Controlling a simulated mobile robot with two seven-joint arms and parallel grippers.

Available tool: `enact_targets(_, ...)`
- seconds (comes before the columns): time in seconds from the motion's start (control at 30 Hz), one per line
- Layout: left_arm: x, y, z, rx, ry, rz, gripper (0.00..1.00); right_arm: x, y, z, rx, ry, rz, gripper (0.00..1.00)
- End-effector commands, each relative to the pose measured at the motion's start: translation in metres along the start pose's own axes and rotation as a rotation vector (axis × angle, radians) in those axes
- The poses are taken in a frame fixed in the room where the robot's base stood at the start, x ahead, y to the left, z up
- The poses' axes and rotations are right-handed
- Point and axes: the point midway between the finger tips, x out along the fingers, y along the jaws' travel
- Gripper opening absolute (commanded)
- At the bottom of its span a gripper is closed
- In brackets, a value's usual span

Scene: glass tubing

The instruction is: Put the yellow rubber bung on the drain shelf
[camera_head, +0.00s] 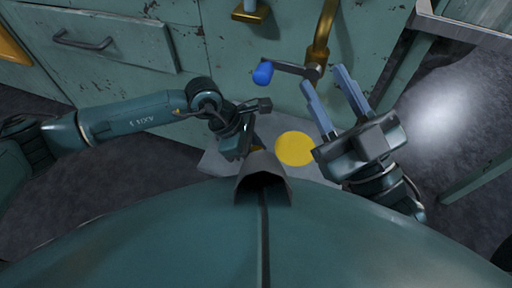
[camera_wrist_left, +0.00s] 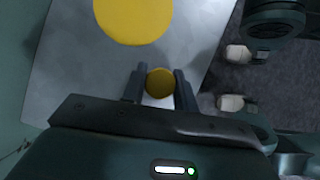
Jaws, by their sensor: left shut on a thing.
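The yellow rubber bung (camera_wrist_left: 160,83) is a small round piece between the fingers of my left gripper (camera_wrist_left: 160,76), which is shut on it. In the head view a bit of yellow (camera_head: 257,149) shows beside my left gripper (camera_head: 252,138), mostly hidden by my own body. Below the bung lies a flat pale grey surface (camera_wrist_left: 75,65); I cannot tell whether it is the drain shelf. It also shows in the head view (camera_head: 222,165). My right gripper (camera_head: 324,80) is open and empty, its blue-grey fingers spread, to the right.
A large yellow disc (camera_head: 295,149) lies on the grey surface, near the held bung. A crank with a blue handle (camera_head: 263,73) and a brass pipe (camera_head: 323,40) are at the worn green cabinet (camera_head: 110,35). A metal-edged bench (camera_head: 460,30) stands at upper right.

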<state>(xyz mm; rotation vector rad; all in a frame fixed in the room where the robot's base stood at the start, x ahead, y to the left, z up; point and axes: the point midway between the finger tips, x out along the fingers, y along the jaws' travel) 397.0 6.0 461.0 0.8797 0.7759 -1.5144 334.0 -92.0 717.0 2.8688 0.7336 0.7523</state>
Motion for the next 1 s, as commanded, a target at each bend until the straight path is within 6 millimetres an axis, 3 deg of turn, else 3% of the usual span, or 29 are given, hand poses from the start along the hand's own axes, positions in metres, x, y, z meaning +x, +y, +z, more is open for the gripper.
enact_targets(0.13, 0.003, 0.0, -0.002, -0.001, 0.0, 0.0, 0.08, 0.0, 0.001, -0.001, -0.011, 0.016, -0.002, 0.36)
enact_targets(0.17, 0.003, 0.0, -0.002, 0.0, 0.0, 0.0, 0.3, 0.001, 0.001, -0.002, -0.015, 0.022, -0.003, 0.36)
enact_targets(0.4, 0.002, 0.0, -0.002, 0.0, 0.0, 0.0, 0.49, 0.001, 0.001, -0.002, -0.014, 0.018, -0.003, 0.36)
enact_targets(0.77, -0.005, 0.001, 0.001, -0.001, 0.0, 0.001, 0.51, 0.003, 0.002, -0.005, -0.007, 0.009, -0.002, 0.36)
enact_targets(1.0, -0.052, 0.001, 0.002, -0.002, 0.001, 0.003, 0.51, -0.011, -0.008, 0.013, 0.092, -0.144, 0.019, 0.36)
